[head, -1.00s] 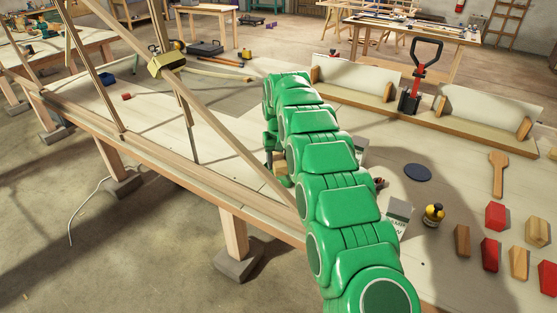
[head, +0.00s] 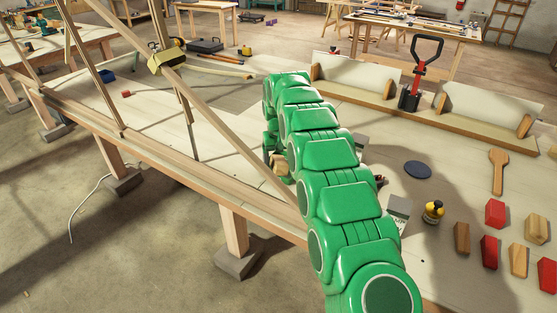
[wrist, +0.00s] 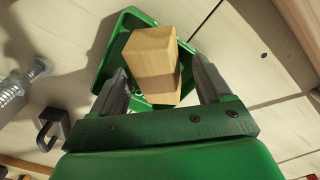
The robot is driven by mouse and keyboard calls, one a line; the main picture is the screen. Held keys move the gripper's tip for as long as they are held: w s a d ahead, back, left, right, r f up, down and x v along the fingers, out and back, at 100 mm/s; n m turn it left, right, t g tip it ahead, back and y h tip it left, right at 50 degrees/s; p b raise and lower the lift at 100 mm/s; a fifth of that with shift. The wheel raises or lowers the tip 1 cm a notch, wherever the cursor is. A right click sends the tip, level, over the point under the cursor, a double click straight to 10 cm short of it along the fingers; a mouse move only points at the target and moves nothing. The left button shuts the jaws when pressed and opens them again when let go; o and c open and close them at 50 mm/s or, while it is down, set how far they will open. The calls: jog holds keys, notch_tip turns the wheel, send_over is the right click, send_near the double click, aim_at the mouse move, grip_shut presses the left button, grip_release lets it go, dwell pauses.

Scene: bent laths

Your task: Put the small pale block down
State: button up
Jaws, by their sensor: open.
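In the wrist view, the small pale block (wrist: 152,58) stands over a green tray (wrist: 104,73), between my two fingers. My gripper (wrist: 163,84) is open, with a finger on each side of the block. A gap shows on the left; I cannot tell whether the right finger touches it. The block's underside is hidden, so I cannot tell exactly what it rests on. In the head view, my green arm hides the fingers and most of the spot below them; a small tan patch shows at the arm's left edge.
A metal bolt (wrist: 22,86) and a dark clip (wrist: 52,130) lie left of the tray. In the head view, a long slanted lath (head: 213,113) runs close left of my arm.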

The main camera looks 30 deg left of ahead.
aim_at(279, 160)
notch_tip(279, 160, up, 7)
jog(key=shift+r, duration=0.8)
